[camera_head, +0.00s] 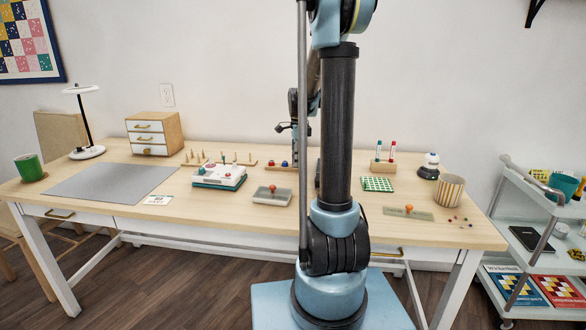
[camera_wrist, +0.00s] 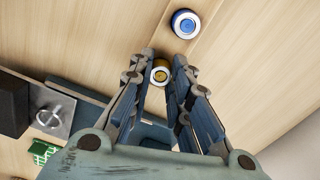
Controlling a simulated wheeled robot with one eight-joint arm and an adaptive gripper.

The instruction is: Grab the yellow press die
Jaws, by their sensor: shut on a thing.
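The yellow press die (camera_wrist: 160,75) shows in the wrist view as a small round piece with a pale rim and yellow centre. It sits between the fingertips of my gripper (camera_wrist: 165,60), which is shut on it. I cannot tell whether the die still touches the wood below. In the camera_head view my arm's column hides the gripper's fingers and the yellow die. A blue press die (camera_wrist: 186,24) stands just beyond the fingertips on a wooden strip.
A wooden holder with red and blue pieces (camera_head: 277,164) stands left of my arm. A white and teal box (camera_head: 219,176) and a grey tray (camera_head: 272,196) are further left.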

